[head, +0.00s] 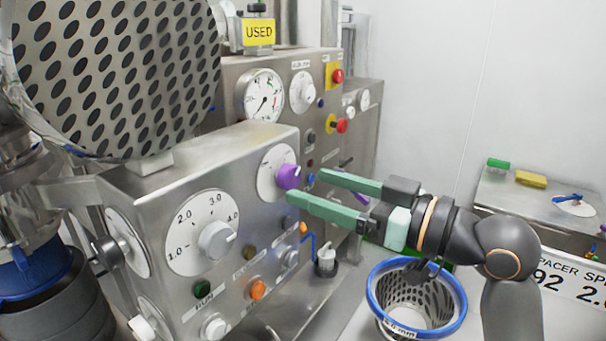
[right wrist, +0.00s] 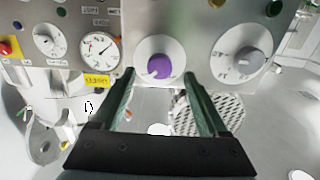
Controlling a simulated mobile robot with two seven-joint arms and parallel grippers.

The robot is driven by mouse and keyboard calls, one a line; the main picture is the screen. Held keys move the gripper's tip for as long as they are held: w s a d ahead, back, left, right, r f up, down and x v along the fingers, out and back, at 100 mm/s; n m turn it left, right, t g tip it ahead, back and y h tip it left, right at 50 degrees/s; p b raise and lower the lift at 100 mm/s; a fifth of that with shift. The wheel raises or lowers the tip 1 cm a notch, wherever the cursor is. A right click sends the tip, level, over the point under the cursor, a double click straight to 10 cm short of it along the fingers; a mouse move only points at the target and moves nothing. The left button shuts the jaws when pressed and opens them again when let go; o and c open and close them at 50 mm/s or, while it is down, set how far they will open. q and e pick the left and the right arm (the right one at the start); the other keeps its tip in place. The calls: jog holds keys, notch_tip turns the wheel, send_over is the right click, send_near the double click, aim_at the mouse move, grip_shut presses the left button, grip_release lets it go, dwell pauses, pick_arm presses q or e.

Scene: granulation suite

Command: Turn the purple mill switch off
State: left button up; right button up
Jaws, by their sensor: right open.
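The purple mill switch (head: 288,177) is a round knob on a white dial, on the front of the nearer steel control box. In the right wrist view the purple knob (right wrist: 159,66) sits ahead of the fingers, roughly midway between them. My right gripper (head: 304,184) has green fingers, which are apart with nothing between them. In the right wrist view my right gripper (right wrist: 163,92) shows both fingers pointing at the panel, short of the knob or just beside it; contact cannot be told. My left gripper is not in view.
A grey speed knob (head: 217,240) with a numbered dial is left of the purple one. Red buttons (head: 341,126) and gauges are on the box behind. A blue-rimmed mesh basket (head: 378,303) stands below my right arm. A perforated steel disc (head: 115,75) fills the upper left.

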aim_at(294, 180)
jog(key=shift+x, duration=1.65)
grip_shut()
